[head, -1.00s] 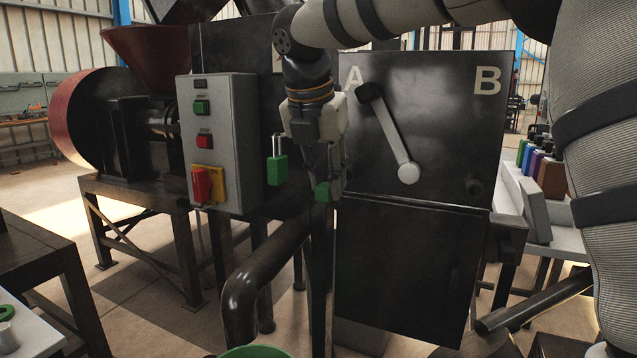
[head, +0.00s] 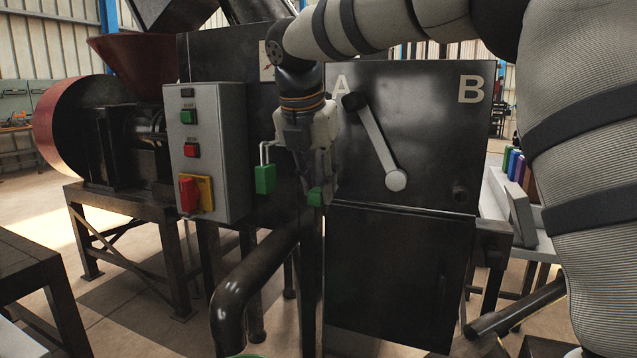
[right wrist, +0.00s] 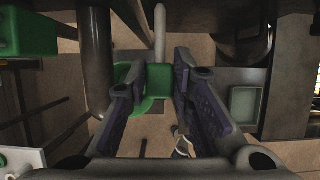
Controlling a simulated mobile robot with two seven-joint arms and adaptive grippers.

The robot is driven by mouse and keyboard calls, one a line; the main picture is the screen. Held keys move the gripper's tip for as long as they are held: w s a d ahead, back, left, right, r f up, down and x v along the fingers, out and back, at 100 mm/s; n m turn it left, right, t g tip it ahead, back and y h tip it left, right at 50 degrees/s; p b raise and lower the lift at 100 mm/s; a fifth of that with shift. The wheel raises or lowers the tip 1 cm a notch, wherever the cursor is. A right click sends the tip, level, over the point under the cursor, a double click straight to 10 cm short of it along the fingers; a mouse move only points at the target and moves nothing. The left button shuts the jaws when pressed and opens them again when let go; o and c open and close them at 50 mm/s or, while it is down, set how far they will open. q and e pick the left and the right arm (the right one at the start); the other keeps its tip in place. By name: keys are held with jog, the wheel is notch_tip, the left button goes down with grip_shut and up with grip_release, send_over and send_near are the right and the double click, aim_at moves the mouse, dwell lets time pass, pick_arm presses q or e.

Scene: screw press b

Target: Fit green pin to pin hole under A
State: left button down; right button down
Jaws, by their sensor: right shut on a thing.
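The green pin (head: 315,197) is held at the tips of my right gripper (head: 317,189), low at the left edge of the black panel (head: 425,130). In the right wrist view, its green block (right wrist: 159,82) sits between the two fingers, with its grey shaft (right wrist: 160,28) pointing to the top of the picture. The letter A (head: 341,84) is at the panel's upper left, partly behind my arm. No pin hole under A can be made out; my gripper covers part of that area. My left gripper is out of view.
A green padlock (head: 265,179) hangs just left of my gripper. A grey lever (head: 375,142) slants down across the panel, and a round dark fitting (head: 460,192) is under B (head: 471,89). A control box (head: 208,150) stands at the left. A bent pipe (head: 240,285) runs below.

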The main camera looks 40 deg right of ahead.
jog(key=shift+w+d, duration=0.1)
jog(key=shift+w+d+f, duration=0.1)
jog(key=shift+w+d, duration=0.2)
jog(key=shift+d, duration=0.35)
jog(key=shift+w+d, duration=0.3)
jog(key=shift+d, duration=0.3)
jog(key=shift+w+d, duration=0.1)
dwell(0.7)
jog(key=shift+w+d, duration=0.25)
jog(key=shift+d, duration=0.2)
jog(key=c, duration=1.3)
grip_release()
